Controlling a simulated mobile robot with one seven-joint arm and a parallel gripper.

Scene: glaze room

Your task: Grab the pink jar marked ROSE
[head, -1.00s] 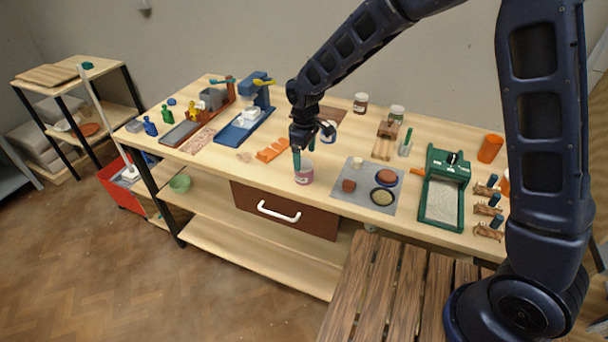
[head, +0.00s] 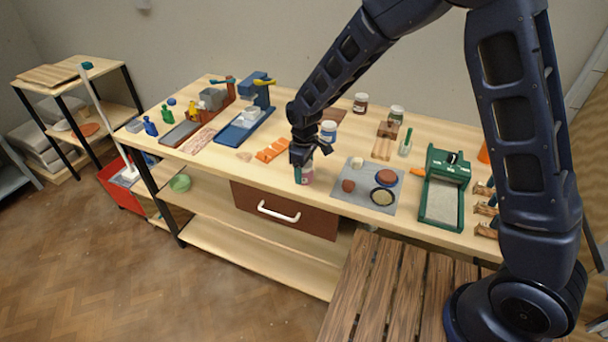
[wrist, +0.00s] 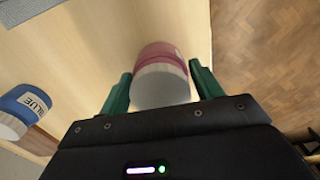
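The pink jar (head: 308,177) stands on the bench top near the front edge, above the brown drawer. In the wrist view the pink jar (wrist: 158,55) has a pale lid towards me; its lettering cannot be read. My gripper (head: 303,173) is down over the jar. In the wrist view the green fingers of my gripper (wrist: 160,72) stand on either side of it, open, with narrow gaps at the tips. My gripper partly hides the jar in the head view.
A jar marked BLUE (wrist: 25,108) stands close by, behind my gripper in the head view (head: 328,131). A grey mat (head: 348,199) with several small pots lies to the right. Orange pieces (head: 271,151) lie to the left. The bench's front edge is near.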

